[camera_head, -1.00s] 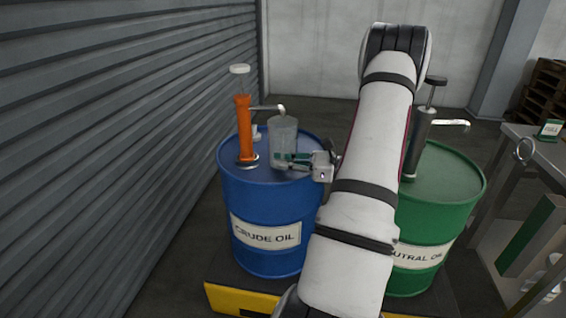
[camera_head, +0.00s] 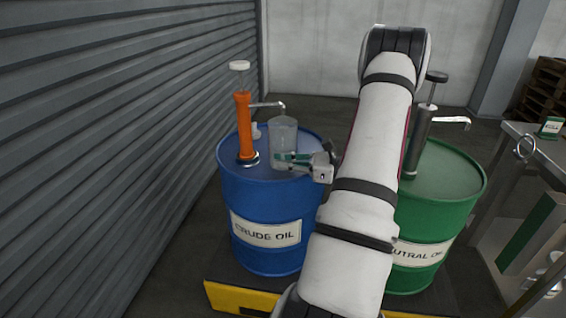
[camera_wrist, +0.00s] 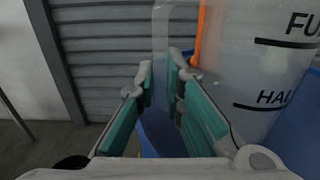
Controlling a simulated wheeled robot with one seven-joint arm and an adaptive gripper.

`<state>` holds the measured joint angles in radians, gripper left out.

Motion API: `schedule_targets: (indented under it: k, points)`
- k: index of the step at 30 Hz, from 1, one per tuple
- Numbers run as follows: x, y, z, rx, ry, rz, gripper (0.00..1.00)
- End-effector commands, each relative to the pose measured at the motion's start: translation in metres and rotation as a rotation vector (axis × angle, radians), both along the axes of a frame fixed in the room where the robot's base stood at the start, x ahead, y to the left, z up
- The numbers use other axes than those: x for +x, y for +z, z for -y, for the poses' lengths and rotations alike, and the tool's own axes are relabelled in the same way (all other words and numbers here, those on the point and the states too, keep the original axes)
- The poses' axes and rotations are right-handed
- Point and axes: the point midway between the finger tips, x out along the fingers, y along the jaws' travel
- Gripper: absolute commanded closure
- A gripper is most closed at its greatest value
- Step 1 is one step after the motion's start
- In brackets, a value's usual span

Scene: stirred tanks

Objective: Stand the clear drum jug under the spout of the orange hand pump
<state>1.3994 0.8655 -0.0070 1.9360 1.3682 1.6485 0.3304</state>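The clear drum jug (camera_head: 283,140) stands upright on top of the blue drum, its mouth below the spout tip (camera_head: 282,105) of the orange hand pump (camera_head: 244,128). In the wrist view, the jug (camera_wrist: 260,60) fills the upper right, with dark level marks and lettering. My gripper (camera_head: 284,162) is at the jug's lower right side in the head view. Its green-padded fingers (camera_wrist: 161,88) are apart in the wrist view, with the jug's clear handle edge seemingly between them. Whether a finger touches the handle I cannot tell.
The blue drum (camera_head: 262,205) is labelled crude oil. A green drum (camera_head: 440,190) with a grey pump (camera_head: 420,130) stands to the right, partly behind my arm. A ribbed shutter wall (camera_head: 110,140) runs along the left. A metal table (camera_head: 530,150) is at the right.

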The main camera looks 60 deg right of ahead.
Motion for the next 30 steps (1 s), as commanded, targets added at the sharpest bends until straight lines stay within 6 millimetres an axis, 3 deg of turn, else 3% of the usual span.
schedule_targets:
  k: [3,14,30]
  points:
    - [0.0,0.0,0.0,0.0,0.0,0.0,0.68]
    - [-0.004,0.0,0.002,0.0,-0.002,-0.001,0.68]
    - [-0.092,-0.001,0.038,-0.001,-0.002,-0.001,0.68]
